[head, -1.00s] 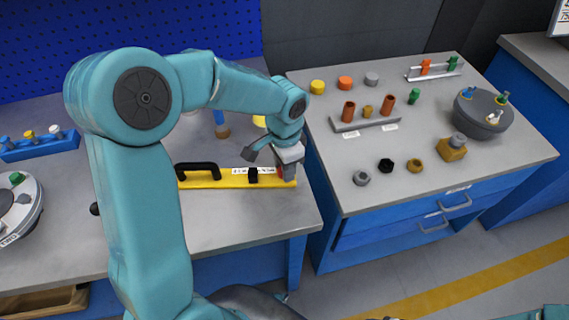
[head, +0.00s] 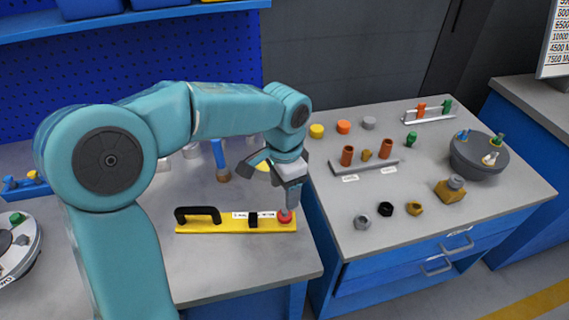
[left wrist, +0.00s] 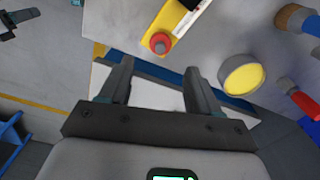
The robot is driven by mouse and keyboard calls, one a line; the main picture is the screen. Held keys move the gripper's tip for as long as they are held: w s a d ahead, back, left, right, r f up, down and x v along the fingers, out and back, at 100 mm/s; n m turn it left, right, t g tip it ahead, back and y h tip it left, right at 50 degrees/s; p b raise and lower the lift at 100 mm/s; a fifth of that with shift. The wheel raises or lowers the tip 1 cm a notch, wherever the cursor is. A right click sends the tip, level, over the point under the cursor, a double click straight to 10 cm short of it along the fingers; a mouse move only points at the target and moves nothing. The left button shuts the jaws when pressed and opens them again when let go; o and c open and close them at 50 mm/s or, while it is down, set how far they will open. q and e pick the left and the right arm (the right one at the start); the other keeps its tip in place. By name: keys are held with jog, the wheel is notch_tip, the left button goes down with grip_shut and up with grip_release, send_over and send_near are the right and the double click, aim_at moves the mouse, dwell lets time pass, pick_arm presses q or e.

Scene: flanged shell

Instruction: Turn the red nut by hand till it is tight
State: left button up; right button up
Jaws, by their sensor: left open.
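The red nut (head: 285,217) sits at the right end of a yellow bar (head: 215,227) with a black handle, lying on the left bench. In the left wrist view the red nut (left wrist: 160,43) shows as a round red piece with a greyish-pink top, just beyond my fingertips. My left gripper (head: 289,204) is above the nut, pointing down. In the left wrist view its two fingers (left wrist: 158,68) are spread with nothing between them; the nut lies past the tips, apart from them. My right gripper is not in view.
A blue-handled tool (head: 218,155) and a yellow-topped round piece (left wrist: 243,76) are near the bar. The right bench holds loose nuts (head: 386,208), a rack with copper-coloured cylinders (head: 365,166) and a grey round turntable (head: 478,160). Bare bench lies in front of the bar.

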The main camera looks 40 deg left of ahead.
pick_arm(q)
notch_tip(320, 180, up, 8)
jog(key=shift+f+p, duration=0.25)
jog(key=shift+p, duration=0.1)
jog(key=shift+s+f, duration=0.1)
dwell(0.3)
